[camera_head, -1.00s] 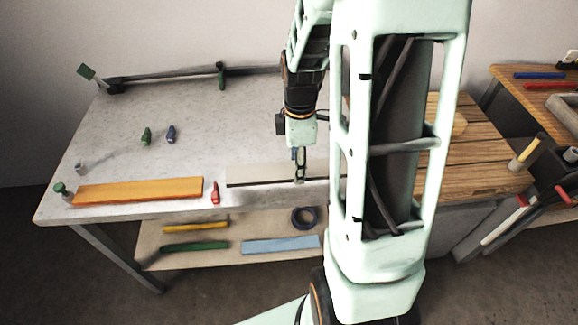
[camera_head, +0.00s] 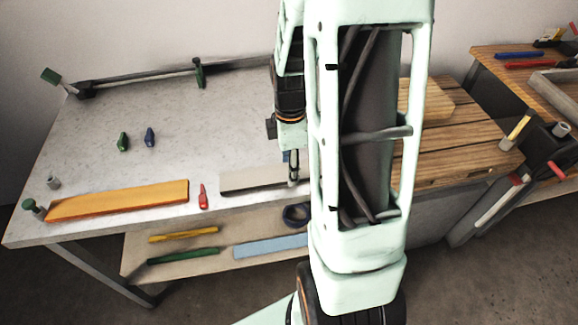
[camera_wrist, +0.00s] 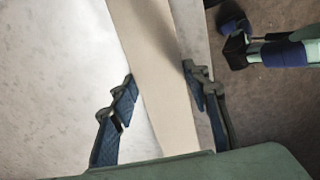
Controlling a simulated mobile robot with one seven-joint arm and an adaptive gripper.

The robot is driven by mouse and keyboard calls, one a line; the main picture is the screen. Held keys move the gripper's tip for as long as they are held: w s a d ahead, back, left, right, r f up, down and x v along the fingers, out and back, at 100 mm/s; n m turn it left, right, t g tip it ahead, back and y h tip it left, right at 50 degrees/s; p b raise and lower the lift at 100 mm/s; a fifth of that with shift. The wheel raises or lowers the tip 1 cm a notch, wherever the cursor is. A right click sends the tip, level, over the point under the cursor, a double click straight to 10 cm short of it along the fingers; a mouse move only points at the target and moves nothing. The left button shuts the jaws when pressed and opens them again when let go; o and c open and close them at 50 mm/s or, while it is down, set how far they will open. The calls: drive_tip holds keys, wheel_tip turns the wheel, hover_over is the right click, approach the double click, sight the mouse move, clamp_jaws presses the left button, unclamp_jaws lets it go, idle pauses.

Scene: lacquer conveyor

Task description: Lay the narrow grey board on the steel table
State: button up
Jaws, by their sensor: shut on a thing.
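The narrow grey board (camera_head: 250,180) is over the front part of the steel table (camera_head: 205,120), long side roughly along the front edge. Its right part is hidden behind my arm. My gripper (camera_head: 293,168) points down and is shut across the board's width. In the wrist view the board (camera_wrist: 160,75) runs between the two fingers of my gripper (camera_wrist: 162,85), one on each long edge. I cannot tell whether the board's underside touches the table.
Left of the board are a red tool (camera_head: 203,196) and an orange board (camera_head: 118,200). Green (camera_head: 123,142) and blue (camera_head: 150,137) items stand farther back. The tabletop behind the board is largely clear. A lower shelf (camera_head: 138,262) holds boards. A slatted wooden surface (camera_head: 455,140) is at right.

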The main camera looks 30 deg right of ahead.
drive_tip(key=shift+f, duration=0.2)
drive_tip(key=o, duration=1.4)
drive_tip(key=shift+c, duration=0.2)
drive_tip(key=shift+r, duration=0.1)
wheel_tip(320, 180, up, 12)
drive_tip(key=p, duration=0.1)
drive_tip(key=shift+r, duration=0.15)
